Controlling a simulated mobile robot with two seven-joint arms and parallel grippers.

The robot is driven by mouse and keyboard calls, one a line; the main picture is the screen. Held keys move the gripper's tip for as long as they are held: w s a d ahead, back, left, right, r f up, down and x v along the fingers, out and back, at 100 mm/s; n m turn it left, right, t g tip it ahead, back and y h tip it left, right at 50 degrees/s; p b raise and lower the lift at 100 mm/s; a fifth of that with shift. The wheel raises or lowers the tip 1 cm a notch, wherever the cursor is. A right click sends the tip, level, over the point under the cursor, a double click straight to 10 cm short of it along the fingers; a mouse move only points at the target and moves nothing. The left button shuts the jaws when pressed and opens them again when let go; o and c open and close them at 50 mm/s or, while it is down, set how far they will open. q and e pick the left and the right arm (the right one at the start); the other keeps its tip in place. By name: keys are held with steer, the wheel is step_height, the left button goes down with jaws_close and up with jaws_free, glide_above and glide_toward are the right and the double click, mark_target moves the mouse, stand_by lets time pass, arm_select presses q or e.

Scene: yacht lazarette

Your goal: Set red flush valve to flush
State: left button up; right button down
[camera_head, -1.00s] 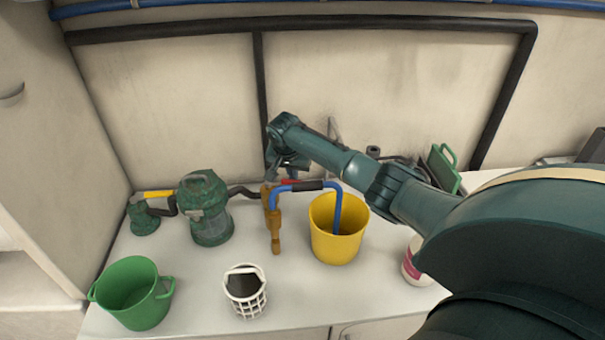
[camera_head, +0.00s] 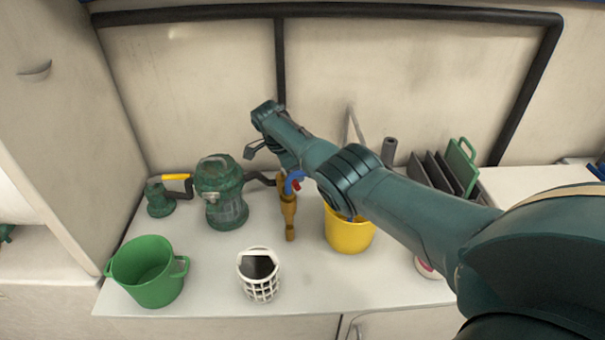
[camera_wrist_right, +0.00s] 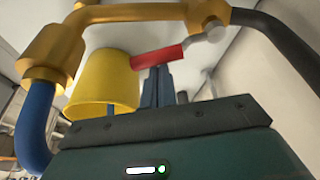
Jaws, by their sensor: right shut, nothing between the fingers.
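The brass flush valve (camera_head: 288,212) stands on the counter between the green strainer housing and the yellow bucket. Its red handle (camera_wrist_right: 158,57) shows in the wrist view, sticking out sideways from a grey pivot on the brass pipe. In the head view only a small red bit (camera_head: 297,185) shows beside my arm. My right gripper (camera_wrist_right: 159,72) is shut and empty, its fingertips close to the red handle. I cannot tell whether they touch it. A blue hose (camera_wrist_right: 37,125) joins the brass fitting. My left gripper is not in view.
The yellow bucket (camera_head: 347,236) stands right of the valve, partly under my right arm. The green strainer housing (camera_head: 222,193) is left of it. A white basket (camera_head: 258,275) and a green bucket (camera_head: 147,272) stand in front. A black hose (camera_wrist_right: 268,35) runs from the valve.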

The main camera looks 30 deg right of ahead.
steer(key=shift+a+f+m+b, duration=0.15)
steer(key=shift+a+m+b, duration=0.2)
steer(key=shift+a+m, duration=0.15)
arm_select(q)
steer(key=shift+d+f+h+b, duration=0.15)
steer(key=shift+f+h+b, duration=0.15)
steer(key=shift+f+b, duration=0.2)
arm_select(e)
steer(key=shift+w+a, duration=0.2)
steer(key=shift+a, duration=0.5)
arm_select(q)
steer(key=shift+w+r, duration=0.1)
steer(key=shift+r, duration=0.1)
arm_select(e)
steer(key=shift+r, duration=0.2)
